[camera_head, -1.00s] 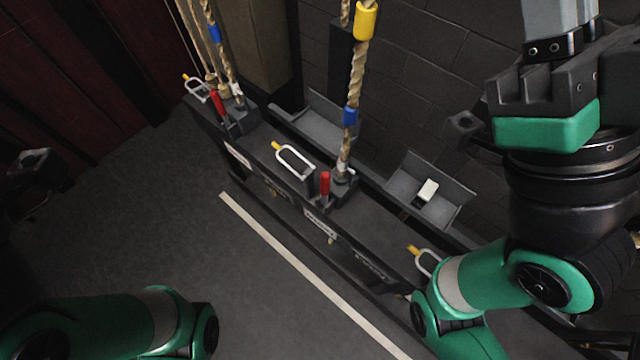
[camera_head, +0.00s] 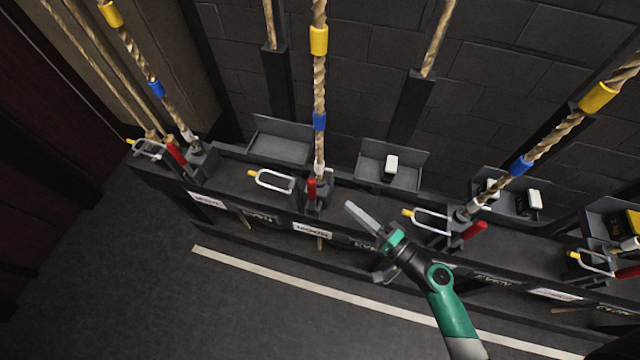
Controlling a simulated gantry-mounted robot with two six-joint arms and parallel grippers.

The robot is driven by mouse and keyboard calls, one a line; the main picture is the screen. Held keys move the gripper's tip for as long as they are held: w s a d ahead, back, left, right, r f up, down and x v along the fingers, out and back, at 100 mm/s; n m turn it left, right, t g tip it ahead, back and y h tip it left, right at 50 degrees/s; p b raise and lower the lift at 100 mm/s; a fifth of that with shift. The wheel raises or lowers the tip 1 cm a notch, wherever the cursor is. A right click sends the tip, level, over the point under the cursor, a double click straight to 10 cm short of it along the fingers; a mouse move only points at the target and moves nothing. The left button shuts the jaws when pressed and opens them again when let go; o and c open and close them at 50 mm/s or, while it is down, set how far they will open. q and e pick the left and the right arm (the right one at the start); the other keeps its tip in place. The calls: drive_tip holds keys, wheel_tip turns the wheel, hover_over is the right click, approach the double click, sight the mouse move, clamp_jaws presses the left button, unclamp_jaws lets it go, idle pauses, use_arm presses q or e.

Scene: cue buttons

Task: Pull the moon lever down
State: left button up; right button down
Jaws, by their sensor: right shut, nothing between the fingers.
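The moon lever (camera_head: 311,188) is a red handle at the foot of a rope with yellow and blue bands. It stands upright above a white label (camera_head: 313,231) that seems to read MOON, though the print is small. A white wire loop with a yellow tip (camera_head: 272,181) lies just left of it. My right gripper (camera_head: 352,209) is shut and empty. It is in front of the rail, a little right of and below the red handle in the picture, apparently apart from it. My left gripper is out of view.
Similar red levers stand along the rail, one at left (camera_head: 175,152) and another at right (camera_head: 474,231), with more at the far right. Grey trays (camera_head: 408,160) sit behind the rail against a dark block wall. The floor in front, with a pale stripe (camera_head: 300,285), is clear.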

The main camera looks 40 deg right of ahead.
sight(312, 196)
drive_tip(key=shift+w+a, duration=0.1)
drive_tip(key=shift+w, duration=0.1)
drive_tip(key=w, duration=1)
drive_tip(key=shift+s, duration=0.1)
